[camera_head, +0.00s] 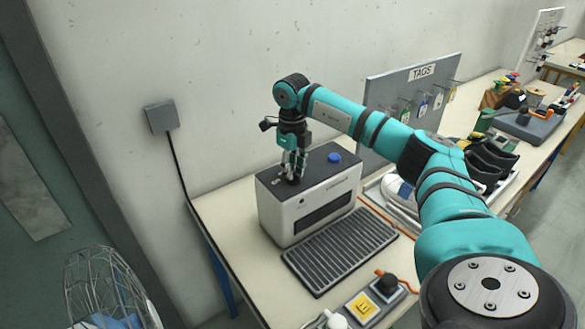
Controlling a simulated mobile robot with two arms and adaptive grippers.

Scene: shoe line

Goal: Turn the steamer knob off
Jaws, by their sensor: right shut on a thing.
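The steamer (306,195) is a white box with a dark top, standing at the back left of the bench with a slatted grey tray (340,248) in front. My right gripper (293,177) points down at the left part of its top. Its fingers are shut on a small dark knob (294,180), which they mostly hide, so the knob's setting cannot be read. A blue round cap (334,157) sits farther right on the steamer's top. My left gripper is not in view.
A grey TAGS board (409,95) stands behind the steamer. Dark shoes (488,160) and a white shoe (398,190) lie to the right. A wire basket (105,285) stands at lower left.

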